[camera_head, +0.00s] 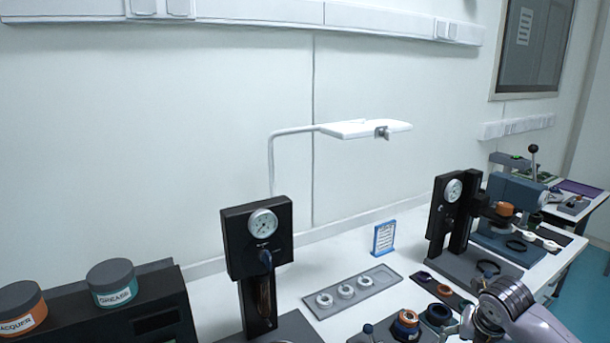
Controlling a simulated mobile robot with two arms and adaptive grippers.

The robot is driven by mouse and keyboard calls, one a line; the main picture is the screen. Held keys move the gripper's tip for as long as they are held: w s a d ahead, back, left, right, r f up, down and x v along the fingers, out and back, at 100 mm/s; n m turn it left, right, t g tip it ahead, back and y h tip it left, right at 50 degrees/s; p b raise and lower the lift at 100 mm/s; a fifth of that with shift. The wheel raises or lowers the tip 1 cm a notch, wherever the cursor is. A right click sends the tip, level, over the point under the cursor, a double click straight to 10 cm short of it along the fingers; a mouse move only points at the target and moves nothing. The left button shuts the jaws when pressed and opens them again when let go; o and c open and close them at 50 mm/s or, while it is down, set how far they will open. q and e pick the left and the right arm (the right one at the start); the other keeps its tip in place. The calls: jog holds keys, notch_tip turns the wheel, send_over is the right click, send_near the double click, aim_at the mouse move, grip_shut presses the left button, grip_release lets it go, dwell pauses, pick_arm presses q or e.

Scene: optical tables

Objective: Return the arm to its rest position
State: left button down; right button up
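My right arm enters at the bottom right, with a ribbed silver wrist joint and a pale link. Part of my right gripper (462,328) shows at the bottom edge, just left of the wrist, close to dark and orange rings on the table. Its fingertips are small and partly cut off, so I cannot tell whether it is open or shut. My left arm and gripper are not in view.
A black gauge stand (257,240) stands at centre, and another gauge press (452,210) at right. A grey tray (378,288) holds three pale rings. An orange-lidded ring part (405,323) is near the gripper. Labelled jars (112,283) stand at left. A white lamp (365,129) overhangs the table.

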jog(key=s+a+f+m+y, duration=0.2)
jog(key=s+a+f+m, duration=0.9)
jog(key=a, duration=0.3)
jog(key=s+a+m, duration=0.1)
jog(key=s+m, duration=1.7)
jog(key=s, duration=0.1)
notch_tip(320, 180, down, 25)
jog(key=s+g, duration=0.1)
jog(key=g, duration=0.1)
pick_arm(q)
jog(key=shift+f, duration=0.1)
pick_arm(e)
jog(key=s+d+f+g, duration=0.1)
jog(key=s+d+f, duration=0.2)
jog(key=s+f, duration=1.4)
jog(key=shift+s+f+n+h, duration=0.3)
jog(key=shift+h, duration=0.1)
